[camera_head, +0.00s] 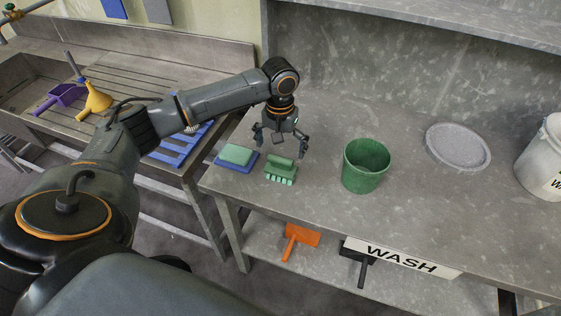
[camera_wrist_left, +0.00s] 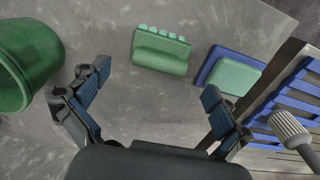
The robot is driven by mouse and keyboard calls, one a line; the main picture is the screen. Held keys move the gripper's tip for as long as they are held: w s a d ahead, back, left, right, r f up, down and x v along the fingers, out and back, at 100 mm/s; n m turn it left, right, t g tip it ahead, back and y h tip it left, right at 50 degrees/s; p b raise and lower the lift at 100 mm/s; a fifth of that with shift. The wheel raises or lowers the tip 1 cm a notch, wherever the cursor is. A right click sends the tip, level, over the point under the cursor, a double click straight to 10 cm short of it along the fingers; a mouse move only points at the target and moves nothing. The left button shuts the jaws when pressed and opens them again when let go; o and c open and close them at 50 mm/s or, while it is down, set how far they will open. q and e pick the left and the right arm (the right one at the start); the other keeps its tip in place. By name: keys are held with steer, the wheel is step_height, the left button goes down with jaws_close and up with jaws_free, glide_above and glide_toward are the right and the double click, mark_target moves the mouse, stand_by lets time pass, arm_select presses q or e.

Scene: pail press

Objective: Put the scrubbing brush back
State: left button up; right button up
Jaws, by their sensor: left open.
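A green scrubbing brush (camera_head: 281,170) lies on the grey table near its front edge, with a row of light green bristle tufts along one side. It also shows in the left wrist view (camera_wrist_left: 161,50), beyond the open fingers. My left gripper (camera_head: 280,144) is open and empty, above the table and just behind the brush, apart from it. Its two fingers show in the left wrist view (camera_wrist_left: 157,85). A blue tray or pad (camera_head: 226,164) with a light green block (camera_head: 237,154) on it lies left of the brush. My right gripper is not in view.
A green pail (camera_head: 366,166) stands right of the brush. A grey round lid (camera_head: 458,146) and a white pail (camera_head: 541,165) are farther right. A blue slatted rack (camera_head: 180,148) is left. An orange tool (camera_head: 298,237) and a black one (camera_head: 358,255) are below, near the WASH sign (camera_head: 402,258).

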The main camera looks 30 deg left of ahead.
arm_select(q)
steer(key=shift+r, duration=2.1)
